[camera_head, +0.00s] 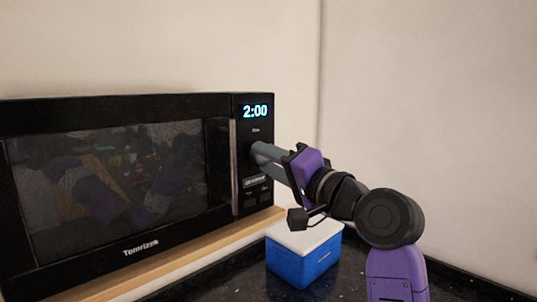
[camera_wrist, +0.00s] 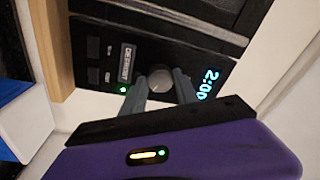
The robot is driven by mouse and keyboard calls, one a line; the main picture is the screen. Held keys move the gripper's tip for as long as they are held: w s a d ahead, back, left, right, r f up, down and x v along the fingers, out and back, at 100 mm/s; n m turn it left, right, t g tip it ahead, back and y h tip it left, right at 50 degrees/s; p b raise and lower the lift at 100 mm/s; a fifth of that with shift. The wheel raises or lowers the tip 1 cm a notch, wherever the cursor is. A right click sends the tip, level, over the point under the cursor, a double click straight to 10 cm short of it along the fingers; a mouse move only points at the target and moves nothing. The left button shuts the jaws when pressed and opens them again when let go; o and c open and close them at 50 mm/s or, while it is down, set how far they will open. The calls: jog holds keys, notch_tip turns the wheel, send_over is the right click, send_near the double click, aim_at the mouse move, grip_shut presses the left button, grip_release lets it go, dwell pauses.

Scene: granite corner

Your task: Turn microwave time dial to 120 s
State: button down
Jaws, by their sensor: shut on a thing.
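The black microwave (camera_head: 110,180) stands at the left with its door closed. Its display (camera_head: 255,111) is lit and reads 2:00. The display also shows sideways in the wrist view (camera_wrist: 208,84). The round grey time dial (camera_wrist: 160,76) is on the control panel below the display. My gripper (camera_head: 258,152) reaches the panel from the right and hides the dial in the head view. In the wrist view my gripper (camera_wrist: 160,88) has its two grey fingers on either side of the dial, shut on it.
The microwave rests on a wooden board (camera_head: 170,270). A blue box with a white lid (camera_head: 304,262) stands on the dark granite counter below my arm. Pale walls meet in a corner behind. The space above my arm is clear.

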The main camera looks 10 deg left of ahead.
jog(key=shift+f+m, duration=0.1)
jog(key=shift+m, duration=0.2)
jog(key=c, duration=0.9)
grip_release()
jog(key=shift+d, duration=0.1)
jog(key=shift+b+v, duration=1.3)
jog(key=shift+v, duration=2.55)
